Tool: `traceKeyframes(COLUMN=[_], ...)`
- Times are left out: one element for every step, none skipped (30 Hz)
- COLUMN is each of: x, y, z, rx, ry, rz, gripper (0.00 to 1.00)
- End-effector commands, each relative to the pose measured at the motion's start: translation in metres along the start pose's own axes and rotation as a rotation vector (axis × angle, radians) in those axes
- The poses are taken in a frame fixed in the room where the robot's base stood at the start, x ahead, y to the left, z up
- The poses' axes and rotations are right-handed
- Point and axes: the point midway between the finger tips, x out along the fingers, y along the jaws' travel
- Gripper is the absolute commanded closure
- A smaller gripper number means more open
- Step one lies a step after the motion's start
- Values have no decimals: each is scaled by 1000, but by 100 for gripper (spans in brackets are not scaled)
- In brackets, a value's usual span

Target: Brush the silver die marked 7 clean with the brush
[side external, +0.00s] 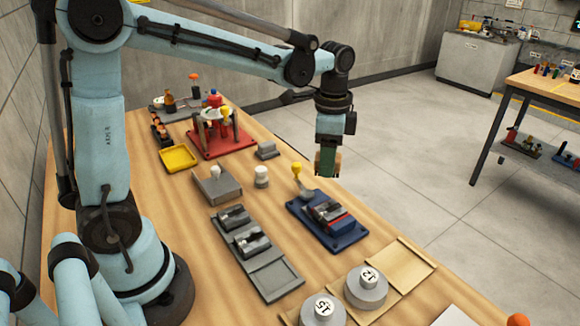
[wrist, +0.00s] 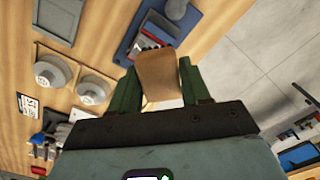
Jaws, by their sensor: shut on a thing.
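Two dark silver die blocks sit on a grey tray (side external: 270,277), one farther back (side external: 233,217) and one nearer (side external: 252,243). Another silver block (side external: 326,210) sits in the blue tray, with a red part beside it. I cannot read a 7 on any of them. The brush touches none of them.
Two round grey weights marked 12 (side external: 366,290) and 15 (side external: 322,312) stand on wooden boards at the front. A yellow tray (side external: 178,158) and a red stand (side external: 208,148) are farther back. A yellow-topped rod (side external: 297,170) rises by the blue tray.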

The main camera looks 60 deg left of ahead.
Motion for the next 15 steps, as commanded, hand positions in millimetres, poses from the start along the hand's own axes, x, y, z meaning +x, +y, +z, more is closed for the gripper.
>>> traceKeyframes(x=[2,4,7,9,12,15,18,20,24,27,29,33,36,38,42], y=[0,0,0,0,0,-1,-1,-1,-1,-1,-1,-1,-1,-1,-1], z=[0,0,0,0,0,0,0,0,0,0,0,0,0,0,0], rx=[1,0,-1,-1,-2,-2,-2,-3,-3,-3,-3,-3,-4,-4,-4], ry=[0,0,0,0,0,0,0,0,0,0,0,0,0,0,0], rz=[0,0,0,0,0,0,0,0,0,0,0,0,0,0,0], gripper=[78,78,78,78,78,78,78,78,78,78,78,78,78,78,78])
